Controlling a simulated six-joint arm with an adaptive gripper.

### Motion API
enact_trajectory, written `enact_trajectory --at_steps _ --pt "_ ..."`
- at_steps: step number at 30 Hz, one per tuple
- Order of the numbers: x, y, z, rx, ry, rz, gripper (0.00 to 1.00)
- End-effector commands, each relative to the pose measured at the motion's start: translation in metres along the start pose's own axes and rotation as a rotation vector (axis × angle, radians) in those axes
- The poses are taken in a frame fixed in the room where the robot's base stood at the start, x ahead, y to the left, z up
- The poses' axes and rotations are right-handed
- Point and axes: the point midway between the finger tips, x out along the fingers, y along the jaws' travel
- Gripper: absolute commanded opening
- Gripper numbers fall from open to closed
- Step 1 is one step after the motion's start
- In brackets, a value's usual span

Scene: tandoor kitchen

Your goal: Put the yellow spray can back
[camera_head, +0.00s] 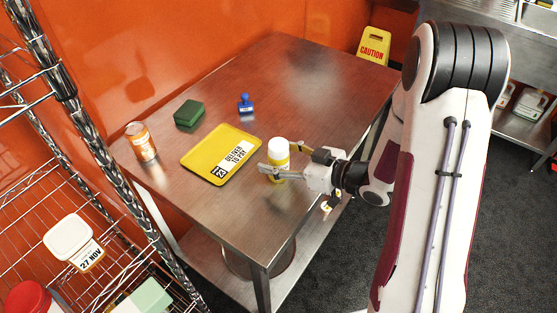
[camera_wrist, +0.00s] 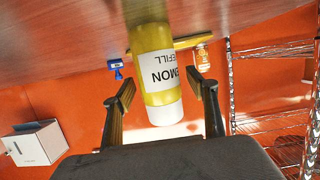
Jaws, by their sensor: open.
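The yellow spray can (camera_head: 279,163) has a white top and stands upright on the steel table, near its front edge. It also shows upside down in the wrist view (camera_wrist: 152,45), with a white label reading "MON" and "EFILL". My gripper (camera_head: 284,162) is open around the can, one finger on each side. In the wrist view my gripper (camera_wrist: 160,80) shows gaps between both fingers and the can. A yellow tray (camera_head: 193,161) with a white printed label lies flat to the left of the can.
The steel table (camera_head: 300,85) also holds a green block (camera_head: 188,113), a blue stamp-like object (camera_head: 245,105) and an orange can (camera_head: 141,142). A wire rack (camera_head: 120,262) stands at the left. The table's far right is clear. A yellow caution sign (camera_head: 374,45) stands behind.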

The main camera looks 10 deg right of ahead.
Motion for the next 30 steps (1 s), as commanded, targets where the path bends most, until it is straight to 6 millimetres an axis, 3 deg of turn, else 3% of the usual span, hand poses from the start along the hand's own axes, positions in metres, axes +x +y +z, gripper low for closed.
enact_trajectory --at_steps 1,6,9,20,30 --pt "0.0 0.0 0.0 0.0 0.0 0.0 0.53" --pt "0.0 0.0 0.0 0.0 0.0 0.0 0.1" --pt "0.0 0.0 -0.001 -0.001 0.001 0.0 0.06" --pt "-0.001 0.0 -0.003 -0.002 0.001 0.0 0.06" --pt "-0.007 0.0 -0.023 -0.003 0.003 0.0 0.06"
